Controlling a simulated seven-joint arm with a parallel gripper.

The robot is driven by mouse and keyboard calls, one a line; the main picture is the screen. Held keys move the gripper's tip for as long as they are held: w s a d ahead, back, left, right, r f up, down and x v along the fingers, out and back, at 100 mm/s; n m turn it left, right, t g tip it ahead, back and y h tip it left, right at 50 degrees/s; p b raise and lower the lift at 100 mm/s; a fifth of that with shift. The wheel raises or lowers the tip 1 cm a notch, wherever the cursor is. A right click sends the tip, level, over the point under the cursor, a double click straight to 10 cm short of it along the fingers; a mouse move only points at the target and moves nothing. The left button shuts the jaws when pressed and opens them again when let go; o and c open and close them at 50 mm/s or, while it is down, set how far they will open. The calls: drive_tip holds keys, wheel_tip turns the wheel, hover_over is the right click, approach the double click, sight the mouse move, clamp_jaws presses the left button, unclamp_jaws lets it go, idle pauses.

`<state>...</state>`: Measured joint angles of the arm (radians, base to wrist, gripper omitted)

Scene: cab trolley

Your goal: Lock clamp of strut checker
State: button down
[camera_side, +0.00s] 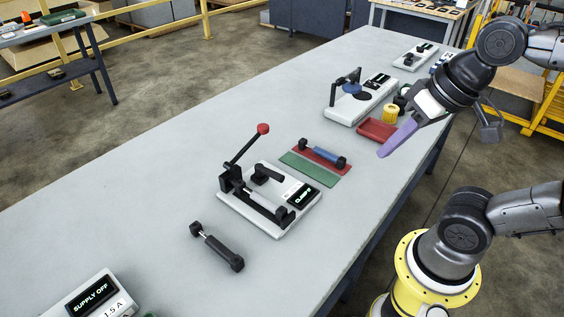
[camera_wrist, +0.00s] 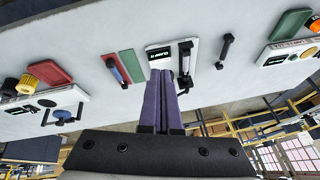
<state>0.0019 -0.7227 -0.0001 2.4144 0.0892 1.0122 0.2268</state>
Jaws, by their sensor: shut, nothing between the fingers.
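The checker also shows in the wrist view (camera_wrist: 158,65), just beyond my fingertips. My gripper (camera_side: 383,153) has purple fingers, shut and empty. It hangs above the table to the right of the checker, apart from it; the fingers also show in the wrist view (camera_wrist: 161,74).
A loose dark strut (camera_side: 217,247) lies in front of the checker. A blue strut (camera_side: 322,153) lies on a red mat beside a green mat (camera_side: 308,169). A "SUPPLY OFF" box (camera_side: 98,297) is front left.

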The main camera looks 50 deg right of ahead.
drive_tip(key=w+r+m+g+y, duration=0.35)
drive_tip(key=w+m, duration=0.55)
drive_tip(key=w, duration=0.5)
drive_tip(key=w+d+f+m+g+y, duration=0.2)
drive_tip(key=w+d+f+m, duration=0.3)
drive_tip(key=w+d+f, duration=0.4)
wheel_tip(320, 180, down, 3)
drive_tip(key=shift+w+d+r+m+y, duration=0.2)
drive_tip(key=shift+d+m+y, duration=0.2)
drive_tip(key=shift+d+y, duration=0.35)
drive_tip(key=shift+f, duration=0.1)
